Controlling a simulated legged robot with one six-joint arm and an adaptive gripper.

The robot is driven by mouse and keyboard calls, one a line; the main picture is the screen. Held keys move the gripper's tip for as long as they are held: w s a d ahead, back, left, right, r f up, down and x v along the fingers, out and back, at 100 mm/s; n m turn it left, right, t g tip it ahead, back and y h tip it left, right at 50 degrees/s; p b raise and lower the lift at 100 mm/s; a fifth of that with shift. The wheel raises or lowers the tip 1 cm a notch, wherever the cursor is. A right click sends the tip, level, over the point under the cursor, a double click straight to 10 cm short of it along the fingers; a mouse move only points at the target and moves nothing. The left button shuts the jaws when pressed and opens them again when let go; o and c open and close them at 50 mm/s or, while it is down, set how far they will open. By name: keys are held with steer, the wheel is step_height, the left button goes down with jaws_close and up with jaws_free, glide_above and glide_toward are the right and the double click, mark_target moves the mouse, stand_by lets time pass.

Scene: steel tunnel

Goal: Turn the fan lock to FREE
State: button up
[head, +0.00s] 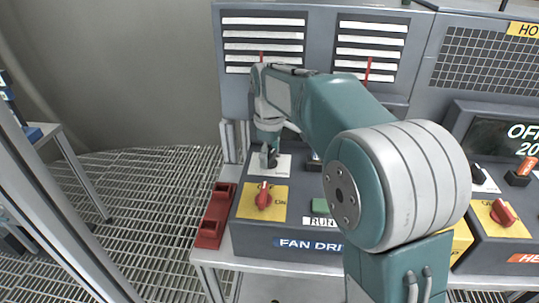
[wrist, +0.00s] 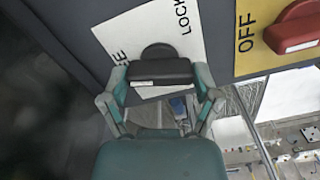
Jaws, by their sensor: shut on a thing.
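The fan lock is a black knob on a white plate. In the wrist view the knob (wrist: 160,70) sits between the two fingers of my gripper (wrist: 160,95), which is shut on it. The white plate (wrist: 190,30) shows "LOCK" to the upper right of the knob and the end of another word, "E", to its left. I cannot tell which word the knob points to. In the head view my gripper (head: 268,156) reaches down onto the white plate (head: 283,168) on the fan drive panel (head: 290,243), largely covering the knob.
A red switch on a yellow plate (head: 274,205) sits just in front of the lock; it also shows in the wrist view as a red handle (wrist: 295,32). A green button (head: 320,205) is to the right. A red tray (head: 212,215) lies left of the panel.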

mark_target(269, 153)
steer(key=shift+f+n, duration=0.1)
steer(key=shift+n, duration=1.6)
steer(key=o, duration=1)
steer(key=shift+c, duration=0.2)
step_height(269, 153, up, 12)
